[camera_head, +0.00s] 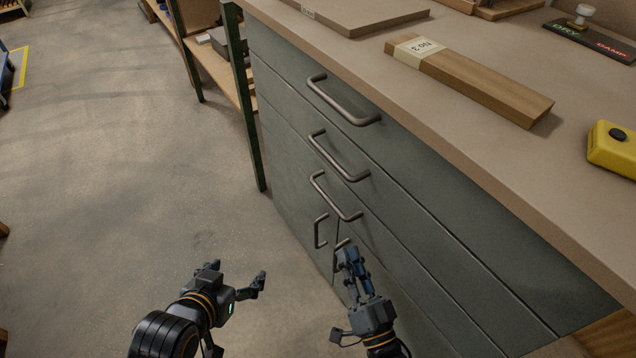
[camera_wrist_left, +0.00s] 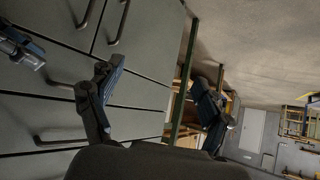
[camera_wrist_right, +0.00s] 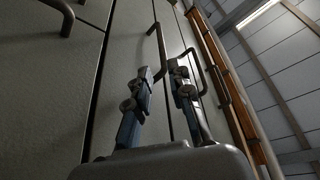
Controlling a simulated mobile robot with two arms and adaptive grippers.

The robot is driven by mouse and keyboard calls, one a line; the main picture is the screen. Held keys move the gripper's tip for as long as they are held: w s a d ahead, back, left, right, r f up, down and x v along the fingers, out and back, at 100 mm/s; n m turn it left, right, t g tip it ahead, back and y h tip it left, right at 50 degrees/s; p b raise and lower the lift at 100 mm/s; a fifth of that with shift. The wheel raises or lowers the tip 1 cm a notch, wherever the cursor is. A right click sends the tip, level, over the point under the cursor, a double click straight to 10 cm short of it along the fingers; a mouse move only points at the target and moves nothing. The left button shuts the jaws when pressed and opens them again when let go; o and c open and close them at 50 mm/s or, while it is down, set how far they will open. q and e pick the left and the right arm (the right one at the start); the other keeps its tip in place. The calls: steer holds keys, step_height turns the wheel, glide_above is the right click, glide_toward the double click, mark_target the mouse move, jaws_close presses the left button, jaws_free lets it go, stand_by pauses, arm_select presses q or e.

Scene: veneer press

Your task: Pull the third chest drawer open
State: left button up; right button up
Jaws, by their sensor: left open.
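The grey-green chest has three drawers with bar handles. The third drawer (camera_head: 395,240) looks closed. Its handle (camera_head: 335,197) is the lowest horizontal bar, and it also shows in the right wrist view (camera_wrist_right: 160,45). My right gripper (camera_head: 353,258) is just below and in front of that handle. In the right wrist view its fingers (camera_wrist_right: 161,75) are partly spread, with the handle's lower end near or between the tips; contact cannot be told. My left gripper (camera_head: 238,273) is wide open and empty over the floor left of the chest; its fingers show in the left wrist view (camera_wrist_left: 158,82).
Above are the second drawer handle (camera_head: 338,157) and first drawer handle (camera_head: 342,102); below are upright door handles (camera_head: 319,231). The benchtop (camera_head: 400,85) holds a labelled wood bundle (camera_head: 475,80) and a yellow device (camera_head: 614,150). A green-legged shelf (camera_head: 244,95) stands behind. Floor at left is free.

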mark_target(328, 196)
steer(key=b+x, duration=0.1)
steer(key=x, duration=1.2)
steer(key=shift+b, duration=0.4)
arm_select(q)
steer(key=w+d+r+t+h, duration=0.1)
steer(key=w+d+r+t, duration=0.1)
steer(key=w+r+t, duration=0.3)
steer(key=shift+w+r, duration=0.2)
steer(key=shift+r, duration=0.85)
arm_select(e)
steer(key=shift+w+a+r, duration=0.25)
steer(key=shift+w, duration=0.3)
arm_select(q)
steer(key=shift+d, duration=0.1)
arm_select(e)
jaws_close()
